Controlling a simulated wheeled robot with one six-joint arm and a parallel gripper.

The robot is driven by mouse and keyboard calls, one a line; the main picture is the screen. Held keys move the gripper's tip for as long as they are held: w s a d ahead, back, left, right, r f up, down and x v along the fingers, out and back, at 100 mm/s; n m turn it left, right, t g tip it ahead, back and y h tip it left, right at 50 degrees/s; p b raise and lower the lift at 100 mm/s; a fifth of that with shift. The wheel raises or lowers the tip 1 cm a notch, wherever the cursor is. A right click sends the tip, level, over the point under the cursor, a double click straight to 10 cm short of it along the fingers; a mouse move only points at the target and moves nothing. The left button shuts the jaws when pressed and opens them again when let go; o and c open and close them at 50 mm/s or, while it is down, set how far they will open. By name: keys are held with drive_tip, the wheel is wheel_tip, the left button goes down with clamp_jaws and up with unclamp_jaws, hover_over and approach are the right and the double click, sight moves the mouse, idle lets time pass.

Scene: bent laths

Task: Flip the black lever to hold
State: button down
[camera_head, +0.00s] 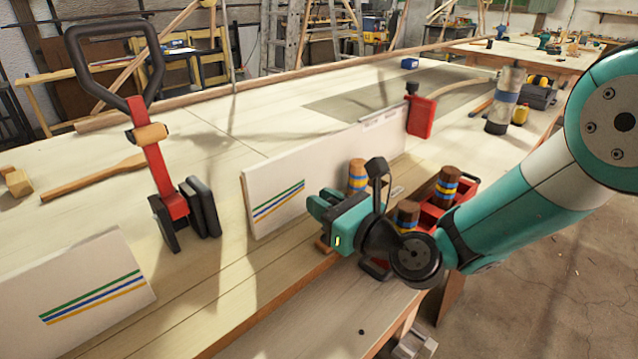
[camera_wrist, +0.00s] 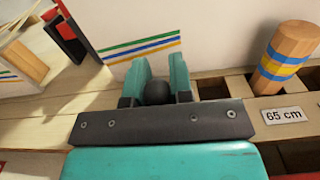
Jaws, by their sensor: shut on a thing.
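My gripper (camera_head: 322,206) is at the near edge of the workbench, in front of the white upright board. In the wrist view its two teal fingers (camera_wrist: 157,78) stand close on either side of the round black knob of the black lever (camera_wrist: 156,92). The gripper is shut on this knob. The lever's shaft is hidden behind the gripper body, and I cannot tell which way the lever is set. No "hold" marking is readable. In the head view my gripper hides the lever.
The white striped board (camera_head: 275,200) stands just behind my gripper. Striped wooden pegs (camera_head: 447,183) stand to its right, one near a "65 cm" label (camera_wrist: 284,114). A red clamp with a black handle (camera_head: 160,165) stands left. Bench space behind the board is mostly clear.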

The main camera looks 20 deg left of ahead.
drive_tip(key=shift+w+d+r+m+p, duration=0.1)
drive_tip(key=shift+w+d+m+p, duration=0.25)
drive_tip(key=shift+m+p, duration=0.25)
drive_tip(key=shift+w+m+p, duration=0.25)
drive_tip(key=shift+m+p, duration=0.15)
drive_tip(key=shift+p, duration=0.05)
drive_tip(key=shift+f, duration=0.2)
drive_tip(key=c, duration=1)
unclamp_jaws()
drive_tip(key=shift+a, duration=0.1)
drive_tip(key=b+v, duration=1.4)
drive_tip(key=v, duration=0.3)
drive_tip(key=shift+s, duration=0.2)
